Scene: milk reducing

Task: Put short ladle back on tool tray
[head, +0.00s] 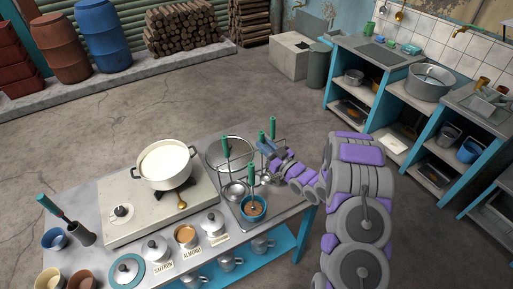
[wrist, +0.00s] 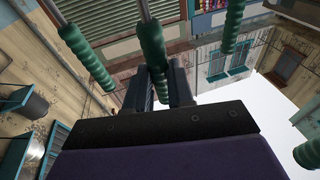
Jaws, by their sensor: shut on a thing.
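My gripper (head: 265,146) is at the back right of the table, above the tool tray (head: 236,212). In the wrist view my gripper (wrist: 168,85) is shut on a green handle (wrist: 152,45) with a thin metal shaft. This held tool looks like a ladle; its bowl is out of the wrist view, and I cannot tell its length. In the head view, other green-handled tools stand around the gripper, one at the left (head: 225,147) and one at the front (head: 251,171).
A white pot of milk (head: 166,165) sits on the stove (head: 128,205) left of the tray. Lidded jars, including a saffron jar (head: 156,249), line the front edge. Other green handles (wrist: 85,55) are close to my gripper in the wrist view.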

